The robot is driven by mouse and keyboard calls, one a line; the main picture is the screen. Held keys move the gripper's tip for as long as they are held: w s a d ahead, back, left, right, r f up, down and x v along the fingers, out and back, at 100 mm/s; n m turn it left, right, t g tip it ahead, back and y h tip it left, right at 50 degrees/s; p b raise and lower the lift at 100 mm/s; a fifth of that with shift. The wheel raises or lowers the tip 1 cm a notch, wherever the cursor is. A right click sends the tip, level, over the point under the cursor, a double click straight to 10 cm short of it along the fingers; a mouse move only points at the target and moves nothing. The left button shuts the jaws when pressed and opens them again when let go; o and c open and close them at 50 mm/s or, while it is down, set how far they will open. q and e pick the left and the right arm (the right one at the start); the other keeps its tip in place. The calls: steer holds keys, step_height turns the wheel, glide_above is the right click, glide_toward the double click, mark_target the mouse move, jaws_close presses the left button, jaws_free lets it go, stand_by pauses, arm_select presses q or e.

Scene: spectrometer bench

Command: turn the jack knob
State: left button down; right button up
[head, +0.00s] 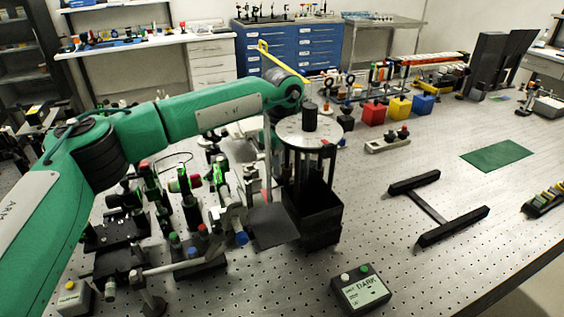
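A tall stand with a round silver top (292,133) and dark posts is at the middle of the bench. A black cylinder (310,117) stands on that top. I cannot tell for sure which part is the jack knob. A small blue knob (241,237) shows at the stand's lower left. My green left arm reaches in from the left, and its far end drops behind the stand. My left gripper is mostly hidden among the stand and the optics, so its fingers cannot be made out. My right gripper is not in view.
Crowded optics mounts (187,210) fill the bench left of the stand. A grey plate (272,227) is at the stand's front left. A black H-shaped frame (430,207) and a green mat (497,155) lie right, with bare bench between.

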arm_select(q)
steer(key=shift+s+f, duration=0.15)
steer(key=shift+f, duration=0.1)
steer(key=c, duration=1.3)
jaws_free()
steer(key=shift+o, duration=0.5)
steer(key=shift+r, duration=0.1)
steer(key=shift+r, duration=0.1)
steer(key=shift+n, duration=0.3)
